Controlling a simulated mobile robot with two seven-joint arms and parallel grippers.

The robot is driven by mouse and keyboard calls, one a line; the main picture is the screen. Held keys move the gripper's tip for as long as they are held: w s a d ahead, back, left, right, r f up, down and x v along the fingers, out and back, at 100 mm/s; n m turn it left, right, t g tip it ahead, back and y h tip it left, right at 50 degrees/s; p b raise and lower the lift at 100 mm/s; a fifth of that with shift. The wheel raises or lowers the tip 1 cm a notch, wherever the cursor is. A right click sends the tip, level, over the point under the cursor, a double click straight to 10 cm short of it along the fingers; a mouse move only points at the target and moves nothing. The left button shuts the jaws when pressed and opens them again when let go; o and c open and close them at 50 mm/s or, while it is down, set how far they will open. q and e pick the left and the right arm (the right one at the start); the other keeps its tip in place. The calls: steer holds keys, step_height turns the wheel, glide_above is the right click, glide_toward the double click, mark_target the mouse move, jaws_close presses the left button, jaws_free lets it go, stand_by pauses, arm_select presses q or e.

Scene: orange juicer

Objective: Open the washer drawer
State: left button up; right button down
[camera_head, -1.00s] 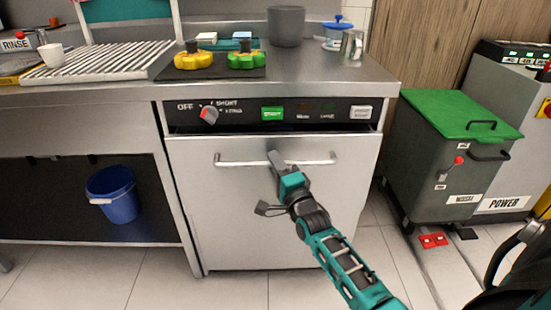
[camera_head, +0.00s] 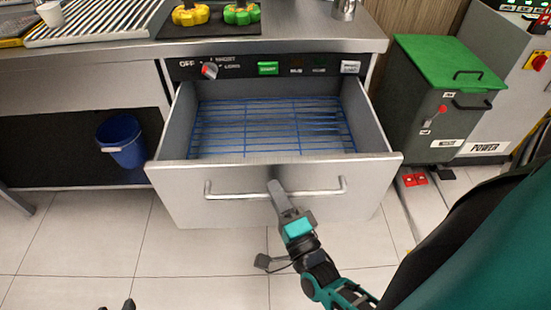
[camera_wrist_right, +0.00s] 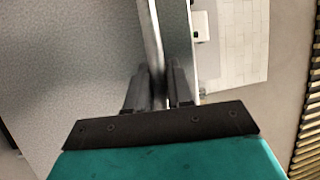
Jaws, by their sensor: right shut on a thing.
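The washer drawer (camera_head: 170,190) is a steel box below the control panel, and it is pulled well out toward me. A blue wire rack (camera_head: 270,125) lies inside it, with nothing on it. A horizontal bar handle (camera_head: 235,195) runs across the drawer front. My right gripper (camera_head: 276,190) is shut on the handle near its middle. In the right wrist view the two fingers (camera_wrist_right: 158,90) close on a narrow metal bar. My left gripper is not clearly in view; only a small dark part shows at the bottom edge.
The control panel (camera_head: 340,67) has a red-tipped knob, a green button and a white button. A grey bin with a green lid (camera_head: 435,55) stands to the right. A blue bucket (camera_head: 122,140) sits under the counter at left. Tiled floor (camera_head: 200,260) before the drawer is open.

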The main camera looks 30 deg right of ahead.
steer(key=shift+s+a, duration=0.55)
steer(key=shift+s, duration=0.35)
steer(key=c, duration=1.1)
jaws_free()
